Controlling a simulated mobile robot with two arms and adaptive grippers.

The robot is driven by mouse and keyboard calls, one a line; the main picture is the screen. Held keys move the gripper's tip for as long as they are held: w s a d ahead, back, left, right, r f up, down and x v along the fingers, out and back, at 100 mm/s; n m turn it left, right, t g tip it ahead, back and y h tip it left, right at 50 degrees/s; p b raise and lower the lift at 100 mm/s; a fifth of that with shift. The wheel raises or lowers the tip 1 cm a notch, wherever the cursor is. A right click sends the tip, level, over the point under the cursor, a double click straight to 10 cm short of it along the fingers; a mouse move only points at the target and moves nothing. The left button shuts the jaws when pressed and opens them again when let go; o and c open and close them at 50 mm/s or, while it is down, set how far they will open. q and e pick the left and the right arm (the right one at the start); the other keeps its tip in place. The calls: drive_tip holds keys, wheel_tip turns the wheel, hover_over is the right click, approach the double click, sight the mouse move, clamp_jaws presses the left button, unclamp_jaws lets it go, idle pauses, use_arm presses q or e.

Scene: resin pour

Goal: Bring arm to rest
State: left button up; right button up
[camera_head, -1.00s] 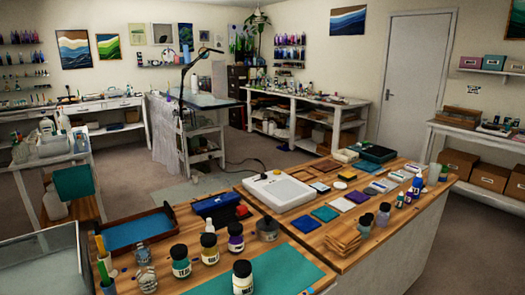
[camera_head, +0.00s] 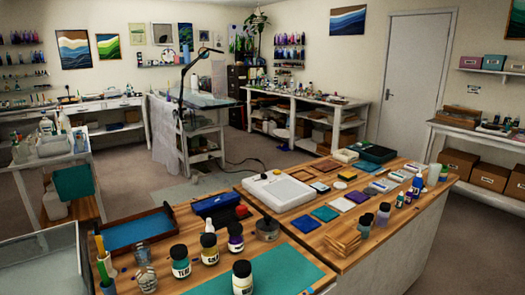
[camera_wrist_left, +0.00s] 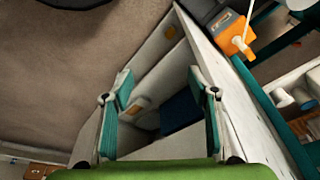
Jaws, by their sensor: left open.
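My left gripper (camera_wrist_left: 158,92) shows in the left wrist view, with its two teal-padded fingers wide apart and nothing between them. Past the fingers is a pale, open-sided piece of furniture with white panels (camera_wrist_left: 185,55) and a dark blue item (camera_wrist_left: 181,112) inside, at some distance. I cannot tell whether the fingers touch anything. Neither arm nor gripper shows in the head view. My right gripper is in neither view.
A wooden workbench (camera_head: 345,238) fills the front of the head view, holding several jars, a teal mat (camera_head: 282,270), a blue-lined tray (camera_head: 138,230) and a white flat device (camera_head: 278,192). Bare floor (camera_head: 130,165) lies behind it. An orange device (camera_wrist_left: 229,32) shows in the wrist view.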

use_arm(q)
drive_tip(key=s+f+g, duration=0.1)
drive_tip(key=s+f, duration=0.3)
drive_tip(key=f, duration=0.6)
drive_tip(key=s+f, duration=0.3)
drive_tip(key=f, duration=0.7)
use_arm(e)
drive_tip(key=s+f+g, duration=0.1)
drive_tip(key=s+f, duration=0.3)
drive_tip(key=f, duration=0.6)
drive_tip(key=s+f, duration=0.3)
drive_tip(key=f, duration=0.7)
use_arm(q)
drive_tip(key=s+a+f+g, duration=0.1)
drive_tip(key=s+a+f, duration=0.2)
drive_tip(key=s+f, duration=0.6)
drive_tip(key=s, duration=0.4)
drive_tip(key=shift+s+a+f, duration=0.2)
drive_tip(key=shift+s+f, duration=0.05)
drive_tip(key=shift+f, duration=0.15)
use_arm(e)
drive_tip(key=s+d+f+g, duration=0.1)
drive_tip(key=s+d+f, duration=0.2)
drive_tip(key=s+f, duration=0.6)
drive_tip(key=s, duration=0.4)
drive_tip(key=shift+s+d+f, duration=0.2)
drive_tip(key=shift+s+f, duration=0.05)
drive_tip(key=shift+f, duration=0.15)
